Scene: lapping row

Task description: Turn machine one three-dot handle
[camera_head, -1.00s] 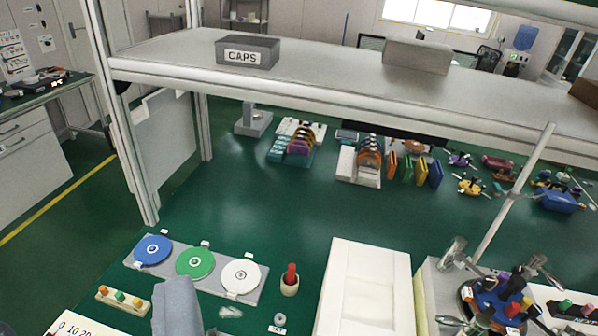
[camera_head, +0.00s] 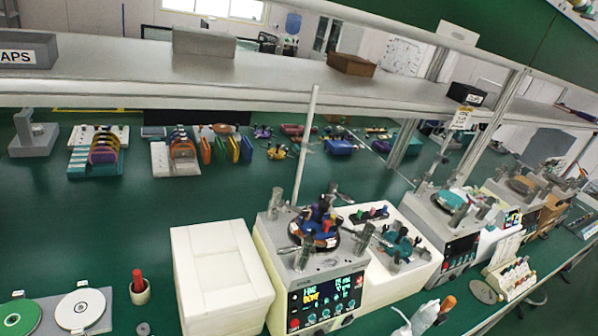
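A cream lapping machine (camera_head: 270,280) with a lit dark front panel (camera_head: 326,300) stands right of centre on the green bench. On its top are a round plate with blue and dark parts (camera_head: 318,232) and several metal clamp-like handles, one of them at its right side (camera_head: 362,238). A second machine (camera_head: 448,236) stands farther right and more machines (camera_head: 512,192) stand behind it. I cannot read which is machine one, and dots on any handle are too small to make out. My gripper does not show in this view.
A white block (camera_head: 218,270) stands left of the nearest machine. A pale upright rod (camera_head: 306,140) rises behind it. A shelf (camera_head: 120,75) spans above the bench. Green and white discs (camera_head: 80,308) and a red-topped pot (camera_head: 139,290) lie at lower left.

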